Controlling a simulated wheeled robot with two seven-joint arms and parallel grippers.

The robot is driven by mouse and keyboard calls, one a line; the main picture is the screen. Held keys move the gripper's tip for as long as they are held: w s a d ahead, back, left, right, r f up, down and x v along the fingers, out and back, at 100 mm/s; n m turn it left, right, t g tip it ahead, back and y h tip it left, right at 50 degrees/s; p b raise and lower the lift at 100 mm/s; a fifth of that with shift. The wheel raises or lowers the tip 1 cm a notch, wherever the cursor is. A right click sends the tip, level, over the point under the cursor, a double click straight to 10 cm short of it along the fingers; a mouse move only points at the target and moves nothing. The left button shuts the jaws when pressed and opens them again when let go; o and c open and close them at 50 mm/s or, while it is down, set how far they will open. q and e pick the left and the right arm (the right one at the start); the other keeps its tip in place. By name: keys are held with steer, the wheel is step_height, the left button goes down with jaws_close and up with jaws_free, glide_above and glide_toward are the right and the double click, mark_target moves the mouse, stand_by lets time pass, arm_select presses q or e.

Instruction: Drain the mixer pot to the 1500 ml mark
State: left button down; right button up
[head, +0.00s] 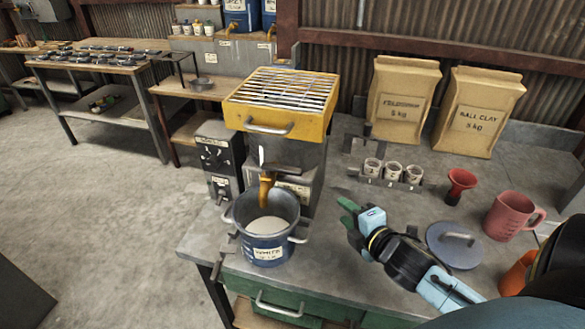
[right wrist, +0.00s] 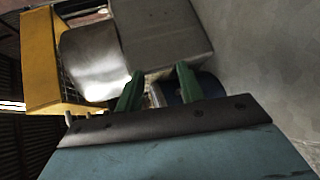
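A blue pot (head: 268,243) labelled "WHITE" stands upright at the bench's front left. Pale grey-white contents show inside it, below the rim. A golden-brown spout (head: 265,190) points down over the pot from the mixer (head: 292,118), which has a yellow top with a metal grille. A metal lever (head: 283,169) sits above the spout. I cannot read a 1500 ml mark. My right gripper (head: 345,212) is open and empty, to the right of the pot and apart from it. Its green fingers stand apart in the right wrist view (right wrist: 158,85). My left gripper is out of view.
A control box (head: 218,158) with dials stands left of the mixer. Small labelled cups (head: 393,172) sit in a rack, with two paper bags (head: 403,100) behind. A red funnel (head: 460,184), pink mug (head: 511,214) and round blue-grey lid (head: 455,246) lie to the right.

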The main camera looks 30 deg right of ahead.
step_height(320, 180, up, 6)
steer(key=w+d+n+t+y, duration=0.2)
steer(key=n+t+y, duration=0.15)
steer(key=n, duration=0.65)
steer(key=n+g+y, duration=0.4)
steer(key=n+y, duration=0.6)
steer(key=n, duration=0.7)
glide_toward(292, 169)
steer(key=p+x, duration=0.2)
steer(key=x, duration=0.6)
steer(key=shift+w+a+p, duration=0.15)
steer(key=shift+w+p, duration=0.1)
steer(key=shift+p, duration=0.05)
steer(key=shift+w+a+f, duration=0.15)
steer(key=shift+w+a, duration=0.3)
steer(key=shift+w, duration=0.05)
jaws_close()
